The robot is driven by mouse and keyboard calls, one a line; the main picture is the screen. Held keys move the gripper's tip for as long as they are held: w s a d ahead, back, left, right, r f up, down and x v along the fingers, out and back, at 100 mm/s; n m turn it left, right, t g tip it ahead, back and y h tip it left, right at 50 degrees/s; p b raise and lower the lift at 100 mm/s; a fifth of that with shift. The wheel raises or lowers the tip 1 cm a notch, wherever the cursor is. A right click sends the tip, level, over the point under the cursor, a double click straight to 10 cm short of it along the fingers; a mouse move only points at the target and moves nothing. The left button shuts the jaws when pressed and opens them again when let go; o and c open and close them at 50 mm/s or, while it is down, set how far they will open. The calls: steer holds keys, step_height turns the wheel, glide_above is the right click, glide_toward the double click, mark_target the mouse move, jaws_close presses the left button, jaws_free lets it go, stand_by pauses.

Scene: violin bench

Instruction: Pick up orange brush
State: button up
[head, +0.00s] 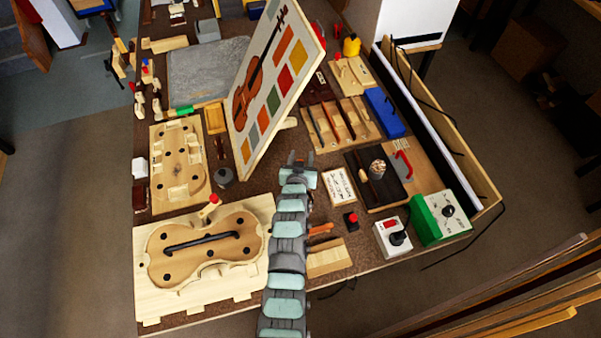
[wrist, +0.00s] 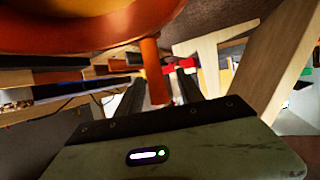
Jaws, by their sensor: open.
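In the head view a small orange piece (head: 320,229), which may be the orange brush, lies on the bench just right of my arm, by a pale wood block (head: 327,258). My gripper (head: 297,160) is farther back, near the foot of the tilted picture board (head: 275,80). In the wrist view my gripper (wrist: 158,88) is open, its two dark fingers apart. An orange bar (wrist: 155,72) shows between the fingers, below a large rounded orange body (wrist: 90,30). I cannot tell whether the bar is the brush, or whether the fingers touch it.
A violin mould (head: 205,245) lies front left. A rack of tools (head: 340,122) and a blue box (head: 384,112) stand back right. A white card (head: 339,187), a small red-topped button (head: 351,220) and a green box (head: 441,218) are right of my arm.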

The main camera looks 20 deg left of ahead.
steer(key=shift+c, duration=0.2)
jaws_close()
stand_by(0.3)
